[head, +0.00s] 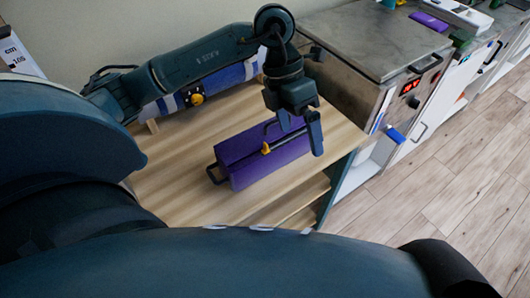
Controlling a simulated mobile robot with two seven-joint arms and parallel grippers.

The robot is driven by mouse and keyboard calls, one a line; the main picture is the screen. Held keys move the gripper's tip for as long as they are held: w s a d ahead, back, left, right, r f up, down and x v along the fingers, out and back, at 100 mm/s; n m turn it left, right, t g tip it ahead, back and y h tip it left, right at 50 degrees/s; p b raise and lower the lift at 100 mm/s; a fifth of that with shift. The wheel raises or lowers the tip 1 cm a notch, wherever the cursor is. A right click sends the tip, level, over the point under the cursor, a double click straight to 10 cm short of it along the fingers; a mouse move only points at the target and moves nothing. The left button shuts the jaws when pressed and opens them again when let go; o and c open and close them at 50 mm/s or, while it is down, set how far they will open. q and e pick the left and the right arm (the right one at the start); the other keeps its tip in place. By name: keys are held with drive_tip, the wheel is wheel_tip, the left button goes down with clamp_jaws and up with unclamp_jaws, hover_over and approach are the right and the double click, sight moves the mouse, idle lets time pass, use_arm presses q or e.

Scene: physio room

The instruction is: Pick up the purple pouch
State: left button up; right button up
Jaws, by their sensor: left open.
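A purple, box-shaped pouch (240,160) with dark loop handles lies on a light wooden tabletop in the head view. A thin dark and yellow bar crosses its upper face. My left gripper (299,130) reaches in from above, its fingers pointing down over the right part of the pouch. It is open, with a gap between its fingers, and the pouch does not look lifted. I cannot tell whether a finger touches it. The gripper hides a little of the pouch's right end. My right gripper is not in view.
A blue and white roll (227,79) lies at the back of the wooden tabletop (180,182), partly behind my left arm. A metal-topped unit (370,40) with a red display stands to the right. A flat purple item (429,21) lies farther right. Open floor (450,190) is at the right.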

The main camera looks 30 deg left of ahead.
use_arm(q)
drive_tip(key=w+a+r+n+t+y, duration=0.1)
drive_tip(key=w+a+r+y, duration=0.15)
drive_tip(key=a+y, duration=0.4)
drive_tip(key=h, duration=0.2)
hover_over(265, 136)
drive_tip(key=f, duration=0.7)
drive_tip(key=shift+s+d+f, duration=0.1)
drive_tip(key=shift+d+f, duration=0.05)
drive_tip(key=shift+d, duration=0.1)
drive_tip(key=shift+a+f+p, duration=0.15)
drive_tip(key=shift+f+p, duration=0.05)
drive_tip(key=shift+f, duration=1.3)
drive_tip(key=shift+a+f+p, duration=0.15)
drive_tip(key=shift+f, duration=1.35)
drive_tip(key=shift+c, duration=0.2)
drive_tip(key=c, duration=1.5)
drive_tip(key=shift+o, duration=0.2)
